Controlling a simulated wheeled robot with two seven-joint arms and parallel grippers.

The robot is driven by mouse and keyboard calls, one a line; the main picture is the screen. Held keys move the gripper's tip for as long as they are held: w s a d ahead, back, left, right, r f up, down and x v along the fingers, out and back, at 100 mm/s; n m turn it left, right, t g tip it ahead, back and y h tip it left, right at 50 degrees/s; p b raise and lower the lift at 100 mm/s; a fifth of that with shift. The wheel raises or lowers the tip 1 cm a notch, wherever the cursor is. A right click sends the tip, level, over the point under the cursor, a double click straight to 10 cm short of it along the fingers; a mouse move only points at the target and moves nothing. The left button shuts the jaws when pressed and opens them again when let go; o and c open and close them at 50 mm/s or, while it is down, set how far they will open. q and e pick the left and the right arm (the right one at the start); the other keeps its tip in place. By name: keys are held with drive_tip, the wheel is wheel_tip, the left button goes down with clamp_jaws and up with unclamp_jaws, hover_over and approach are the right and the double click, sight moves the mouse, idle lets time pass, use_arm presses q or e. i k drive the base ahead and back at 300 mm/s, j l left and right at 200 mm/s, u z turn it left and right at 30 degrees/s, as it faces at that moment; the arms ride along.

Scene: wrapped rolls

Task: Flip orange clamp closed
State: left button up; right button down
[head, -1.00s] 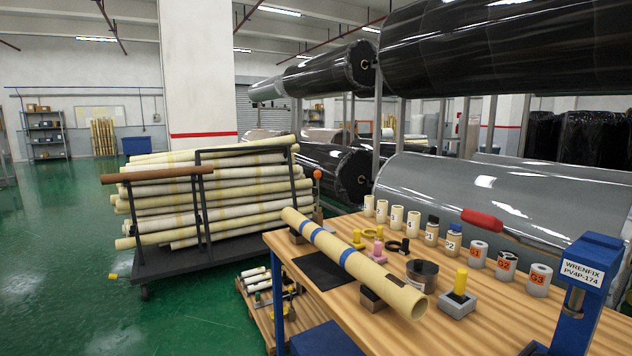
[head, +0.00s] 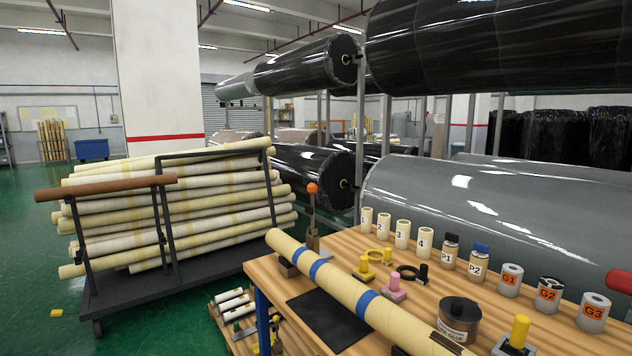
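A clamp with an orange ball knob (head: 312,188) stands at the far left corner of the wooden workbench (head: 290,343). Its dark lever points upright, with a brown base (head: 312,240) low down beside the far end of a long cream tube (head: 340,284). The tube has blue bands and rests on dark blocks on the bench. The clamp's lower part is small, and its jaw is hard to make out. Neither of my grippers is in view.
Numbered cream rolls (head: 402,234), a pink stamp-like piece (head: 394,286), a dark glue tin (head: 459,318) and orange-labelled rolls (head: 509,280) stand on the bench. A cart of long tubes (head: 170,205) stands left. Large wrapped rolls fill the back right. Green floor is open at far left.

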sight(312, 188)
drive_tip(key=i+j, duration=0.4)
drive_tip(key=i, duration=0.15)
drive_tip(key=i+j+z, duration=0.15)
drive_tip(key=i+j, duration=0.25)
drive_tip(key=i, duration=0.1)
